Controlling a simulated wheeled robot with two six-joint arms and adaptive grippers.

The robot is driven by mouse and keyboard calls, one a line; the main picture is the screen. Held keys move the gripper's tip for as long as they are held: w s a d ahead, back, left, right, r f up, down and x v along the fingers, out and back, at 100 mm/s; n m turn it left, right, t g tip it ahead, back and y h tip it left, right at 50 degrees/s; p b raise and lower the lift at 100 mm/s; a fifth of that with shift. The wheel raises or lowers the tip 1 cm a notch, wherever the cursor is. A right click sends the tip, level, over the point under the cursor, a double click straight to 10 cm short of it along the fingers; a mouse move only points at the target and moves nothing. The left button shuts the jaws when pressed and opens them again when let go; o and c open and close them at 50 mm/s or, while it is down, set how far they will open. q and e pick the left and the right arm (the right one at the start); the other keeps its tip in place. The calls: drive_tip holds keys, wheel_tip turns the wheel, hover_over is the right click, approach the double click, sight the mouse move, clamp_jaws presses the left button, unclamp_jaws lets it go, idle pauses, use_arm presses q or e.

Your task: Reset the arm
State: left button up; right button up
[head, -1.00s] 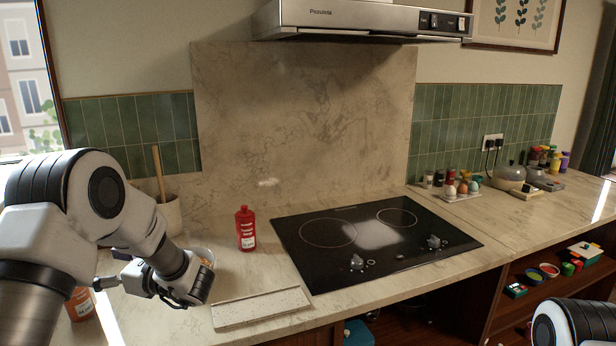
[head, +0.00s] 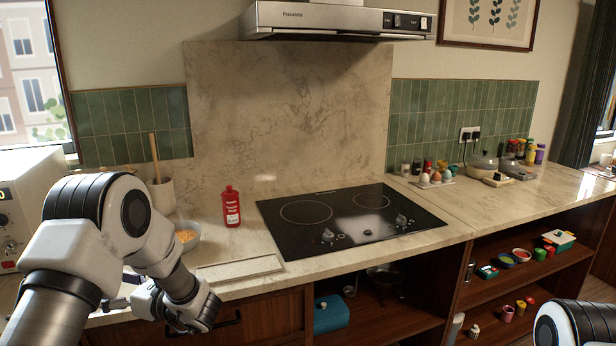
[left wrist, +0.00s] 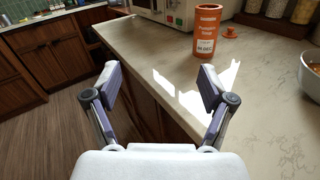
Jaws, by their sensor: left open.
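My left arm comes in from the left in the head view. Its gripper (head: 126,287) is mostly hidden behind the wrist and forearm, near the counter's front edge. In the left wrist view my left gripper (left wrist: 158,86) has its two fingers spread wide with nothing between them. The fingers show over the counter edge and the wooden floor. My right gripper is out of view; only a piece of my right arm (head: 575,327) shows at the lower right of the head view.
A bowl (head: 186,234), red bottle (head: 231,207) and pale board (head: 240,269) sit beside my left arm. A microwave (head: 25,200) is at the left; the cooktop (head: 345,222) lies to the right.

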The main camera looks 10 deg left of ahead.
use_arm(q)
drive_tip(key=s+d+f+m+t+h+b, duration=0.1)
drive_tip(key=s+d+f+m+t+h, duration=0.2)
drive_tip(key=f+m, duration=0.6)
drive_tip(key=s+d+f+m+t+h+b, duration=0.1)
drive_tip(key=s+d+f+m+h, duration=0.2)
drive_tip(key=f+m, duration=0.5)
drive_tip(key=s+d+f+m+t+h+b, duration=0.1)
drive_tip(key=d+f+m+t+h, duration=0.35)
drive_tip(key=f, duration=0.75)
drive_tip(key=s+d+f+m+g+h, duration=0.4)
drive_tip(key=s+d+m, duration=0.4)
drive_tip(key=m, duration=0.6)
drive_tip(key=s+d+f+m+g+h, duration=0.3)
drive_tip(key=s+d+m+g, duration=0.2)
drive_tip(key=s+m, duration=0.8)
drive_tip(key=d+m, duration=0.2)
drive_tip(key=shift+d+f+h, duration=0.35)
drive_tip(key=shift+f, duration=0.05)
drive_tip(key=shift+s, duration=0.1)
